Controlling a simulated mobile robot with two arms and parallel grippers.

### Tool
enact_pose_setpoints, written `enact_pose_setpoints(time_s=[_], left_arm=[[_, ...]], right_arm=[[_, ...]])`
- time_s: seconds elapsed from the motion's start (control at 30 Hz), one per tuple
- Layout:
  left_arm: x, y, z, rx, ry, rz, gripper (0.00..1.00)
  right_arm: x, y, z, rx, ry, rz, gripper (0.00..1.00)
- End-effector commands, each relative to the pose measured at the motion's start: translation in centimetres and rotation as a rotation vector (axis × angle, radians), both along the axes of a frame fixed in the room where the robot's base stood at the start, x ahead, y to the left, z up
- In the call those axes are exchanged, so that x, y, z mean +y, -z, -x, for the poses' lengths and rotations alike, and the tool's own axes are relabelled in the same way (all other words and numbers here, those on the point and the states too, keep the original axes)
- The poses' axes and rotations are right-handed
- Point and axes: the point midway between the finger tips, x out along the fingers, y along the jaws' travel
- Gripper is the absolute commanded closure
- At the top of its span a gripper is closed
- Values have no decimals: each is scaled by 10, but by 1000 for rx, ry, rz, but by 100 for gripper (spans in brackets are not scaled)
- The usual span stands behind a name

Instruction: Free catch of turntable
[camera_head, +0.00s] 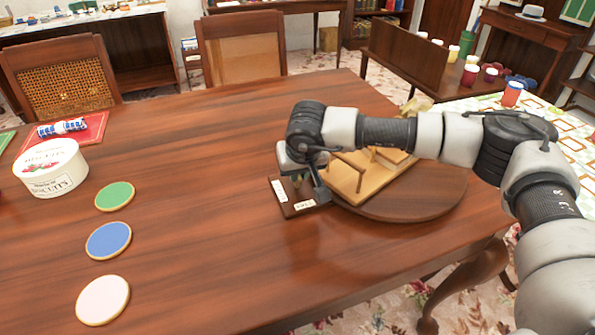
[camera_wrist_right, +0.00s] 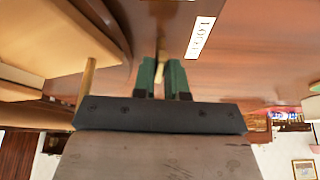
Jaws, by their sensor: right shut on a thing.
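The turntable (camera_head: 425,205) is a round wooden disc on the right part of the table, with a pale wooden piece (camera_head: 350,185) on it. Beside its left edge lies a small dark plate (camera_head: 287,208) with two white labels. One label (camera_wrist_right: 200,37) in the right wrist view seems to read "LOCK". My right gripper (camera_head: 302,182) is over this plate, pointing down. Its green-padded fingers (camera_wrist_right: 164,78) are shut on a small tan catch lever (camera_wrist_right: 160,60). The lever is mostly hidden between the fingers. My left gripper is not in view.
Green (camera_head: 114,196), blue (camera_head: 108,240) and pale pink (camera_head: 103,300) discs lie at the left. A white biscuit tub (camera_head: 52,172) stands behind them. The table's middle is clear. My right arm hides part of the turntable.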

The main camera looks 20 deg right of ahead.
Motion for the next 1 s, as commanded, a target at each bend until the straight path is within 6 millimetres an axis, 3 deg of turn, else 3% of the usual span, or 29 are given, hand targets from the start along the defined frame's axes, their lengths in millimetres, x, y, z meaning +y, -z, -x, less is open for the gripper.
enact_pose_setpoints(time_s=[0.3,0.8,0.83,0.97,1.0], left_arm=[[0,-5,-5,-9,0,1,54],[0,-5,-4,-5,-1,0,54],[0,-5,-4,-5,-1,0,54],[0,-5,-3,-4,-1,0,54],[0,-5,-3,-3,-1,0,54]], right_arm=[[-1,0,0,1,-99,-1,100],[-1,0,0,0,-117,1,100],[-1,0,0,0,-117,1,82],[-1,0,0,0,-116,0,62],[-1,0,0,0,-114,1,62]])
